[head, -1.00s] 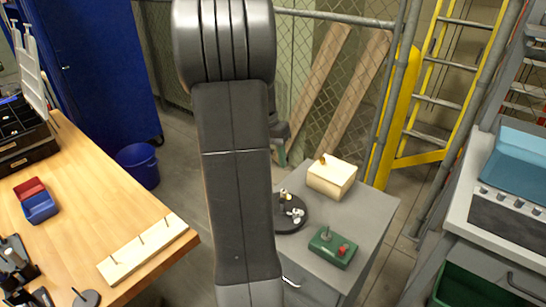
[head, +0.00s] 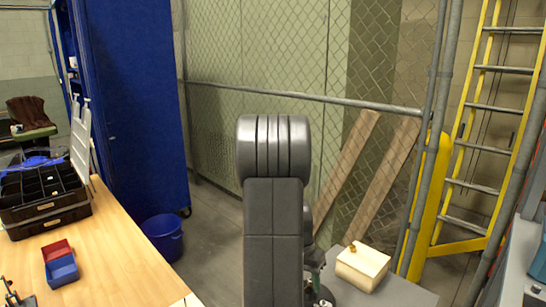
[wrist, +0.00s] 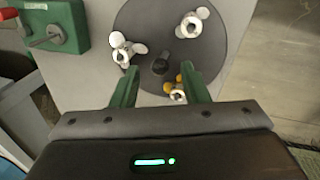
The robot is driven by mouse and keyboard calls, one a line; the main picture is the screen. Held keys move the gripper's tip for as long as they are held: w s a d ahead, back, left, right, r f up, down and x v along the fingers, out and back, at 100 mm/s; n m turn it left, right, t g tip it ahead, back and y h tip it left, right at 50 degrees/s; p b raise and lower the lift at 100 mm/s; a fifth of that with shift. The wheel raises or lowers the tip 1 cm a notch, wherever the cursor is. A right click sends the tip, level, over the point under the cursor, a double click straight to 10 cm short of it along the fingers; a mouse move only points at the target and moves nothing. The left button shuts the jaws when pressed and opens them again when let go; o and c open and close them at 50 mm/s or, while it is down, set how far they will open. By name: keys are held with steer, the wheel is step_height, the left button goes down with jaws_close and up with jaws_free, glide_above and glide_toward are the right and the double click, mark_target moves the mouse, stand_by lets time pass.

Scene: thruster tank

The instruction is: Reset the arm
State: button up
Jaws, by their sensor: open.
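My arm stands upright in the middle of the head view, in front of the grey cabinet. My gripper (wrist: 160,88) shows in the wrist view with its two green fingers spread apart and nothing between their tips that I can see held. It is over the dark round plate (wrist: 145,20). On the plate are two white propellers (wrist: 122,50) (wrist: 190,24) and a white and yellow propeller (wrist: 177,95) close to the right finger. A dark knob (wrist: 160,66) stands near the plate's middle. The gripper is mostly hidden behind my arm in the head view.
A cream block (head: 362,266) stands on the cabinet. A wooden table (head: 110,255) with red and blue bins (head: 60,264) is at left. A blue bucket (head: 163,238) stands on the floor. A mesh fence is behind.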

steer(key=shift+s+d+f, duration=0.1)
steer(key=shift+f, duration=0.55)
steer(key=shift+r, duration=0.15)
step_height(320, 180, up, 13)
steer(key=w+a, duration=0.2)
steer(key=f, duration=0.4)
steer(key=s+d+f, duration=0.1)
steer(key=f, duration=0.4)
steer(key=s+d+f, duration=0.1)
steer(key=f, duration=0.3)
steer(key=shift+f, duration=0.4)
steer(key=shift+r+n, duration=0.3)
steer(key=shift+n, duration=0.3)
steer(key=shift+s+r+n+p, duration=0.1)
steer(key=shift+n+p, duration=0.4)
steer(key=shift+n, duration=0.5)
steer(key=n+t+p, duration=0.1)
steer(key=n+p, duration=0.1)
steer(key=n, duration=0.1)
steer(key=shift+s+n, duration=0.1)
steer(key=shift+n, duration=0.3)
steer(key=shift+a+r, duration=0.2)
steer(key=shift+r, duration=0.75)
steer(key=shift+a+r, duration=0.15)
steer(key=shift+r, duration=0.75)
steer(key=shift+a+r, duration=0.2)
steer(key=shift+r, duration=0.75)
